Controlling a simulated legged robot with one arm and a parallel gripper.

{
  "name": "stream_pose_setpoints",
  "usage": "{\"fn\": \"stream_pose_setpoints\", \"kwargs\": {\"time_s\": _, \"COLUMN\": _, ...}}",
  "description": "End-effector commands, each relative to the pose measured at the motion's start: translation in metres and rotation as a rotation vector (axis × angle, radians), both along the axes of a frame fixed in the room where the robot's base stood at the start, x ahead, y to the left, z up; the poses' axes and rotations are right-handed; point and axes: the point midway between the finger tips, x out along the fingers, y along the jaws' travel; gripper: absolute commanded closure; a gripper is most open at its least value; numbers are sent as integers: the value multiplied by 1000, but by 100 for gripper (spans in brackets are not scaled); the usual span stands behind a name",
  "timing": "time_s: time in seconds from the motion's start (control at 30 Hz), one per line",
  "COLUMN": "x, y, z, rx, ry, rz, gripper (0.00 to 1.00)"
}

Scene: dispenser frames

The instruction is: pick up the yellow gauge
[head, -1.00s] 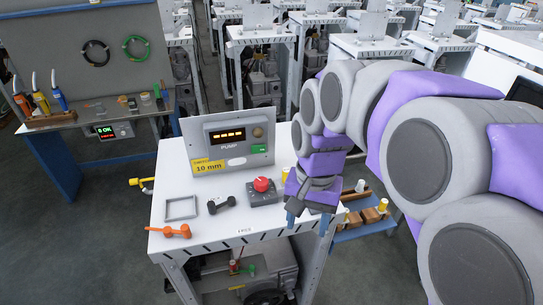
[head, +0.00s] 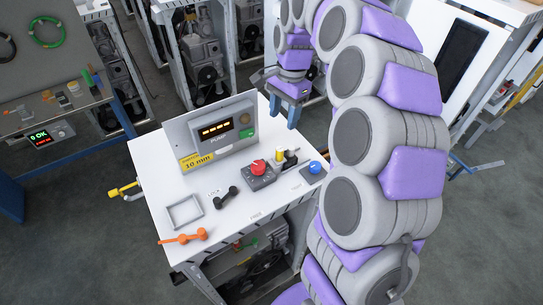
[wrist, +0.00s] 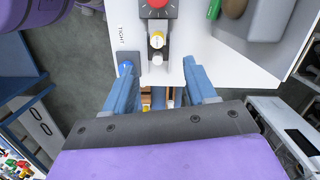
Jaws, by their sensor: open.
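A small yellow upright cylinder (head: 279,154) stands on the white table, just right of the red knob box; I take it to be the yellow gauge, though its shape is small and hard to read. In the wrist view a yellow-topped piece (wrist: 157,41) shows below the red knob, ahead of my fingers. My gripper (head: 283,108) is open and empty, raised behind the table's far right side in the head view. In the wrist view its two blue fingers (wrist: 158,80) are spread apart, with nothing between them touching.
On the table (head: 235,208) are a pump panel (head: 213,130) with a yellow 10 mm label, a red knob (head: 259,167), a blue knob (head: 315,168), a black dumbbell-shaped piece (head: 226,197), an orange piece (head: 184,237) and a grey square frame (head: 184,212). A side bench (head: 60,125) stands left.

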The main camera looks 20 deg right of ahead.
Motion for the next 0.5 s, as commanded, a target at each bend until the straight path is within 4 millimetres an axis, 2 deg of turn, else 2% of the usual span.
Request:
{"fn": "stream_pose_setpoints", "kwargs": {"time_s": 0.3, "x": -5, "y": 29, "z": -59, "rx": -17, "ry": 5, "rz": 5, "gripper": 44}}
{"fn": "stream_pose_setpoints", "kwargs": {"time_s": 0.5, "x": -6, "y": 39, "z": -81, "rx": -23, "ry": 3, "rz": 4, "gripper": 44}}
